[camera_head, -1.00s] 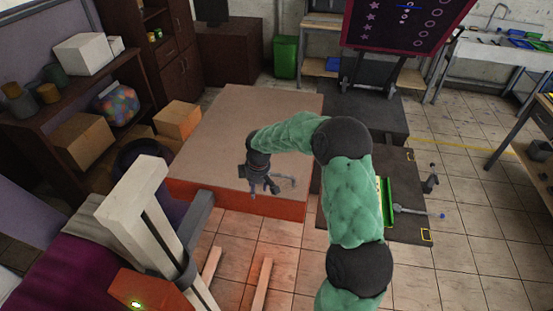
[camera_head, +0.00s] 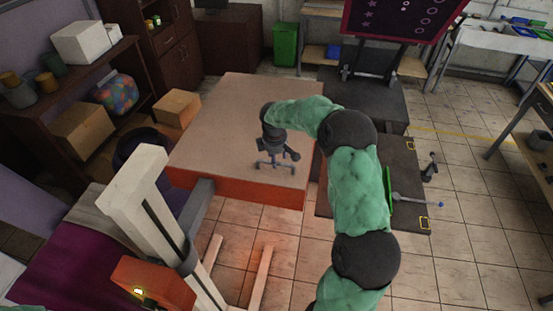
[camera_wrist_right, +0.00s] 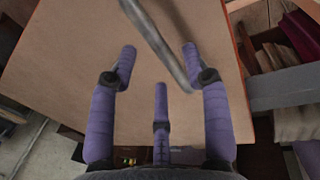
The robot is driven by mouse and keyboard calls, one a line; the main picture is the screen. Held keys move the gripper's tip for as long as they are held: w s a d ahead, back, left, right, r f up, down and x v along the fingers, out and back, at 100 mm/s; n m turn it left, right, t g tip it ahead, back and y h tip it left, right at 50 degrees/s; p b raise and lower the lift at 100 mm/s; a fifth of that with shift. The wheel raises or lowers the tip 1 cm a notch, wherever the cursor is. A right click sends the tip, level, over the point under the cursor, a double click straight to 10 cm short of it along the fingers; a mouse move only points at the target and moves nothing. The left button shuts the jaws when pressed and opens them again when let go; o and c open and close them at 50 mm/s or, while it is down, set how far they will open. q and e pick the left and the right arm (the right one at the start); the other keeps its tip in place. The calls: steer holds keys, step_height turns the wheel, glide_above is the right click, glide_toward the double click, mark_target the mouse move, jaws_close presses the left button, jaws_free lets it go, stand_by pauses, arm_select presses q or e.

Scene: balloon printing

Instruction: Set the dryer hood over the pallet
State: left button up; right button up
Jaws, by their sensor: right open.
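The dryer hood (camera_head: 225,105) is a large flat box with a brown top and red sides, to the left of the pallet. A grey metal handle (camera_head: 290,167) stands on its top. The pallet (camera_head: 340,205) is a dark board with yellow corner marks, right of the hood and partly hidden by my right arm. My right gripper (camera_head: 278,152) is over the hood's near part at the handle. In the right wrist view its purple fingers (camera_wrist_right: 160,70) are spread, and the handle's bar (camera_wrist_right: 155,40) slants between the upper two. Contact cannot be told. My left gripper is out of view.
A white post (camera_head: 150,220) with an orange box (camera_head: 150,285) stands at lower left, a grey bracket (camera_head: 195,205) beside the hood. A green tool (camera_head: 390,190) lies on the pallet. A raised printing screen (camera_head: 400,20) is behind.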

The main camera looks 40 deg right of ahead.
steer(key=shift+w+d+f, duration=0.1)
steer(key=shift+d+f, duration=0.05)
steer(key=shift+f, duration=0.75)
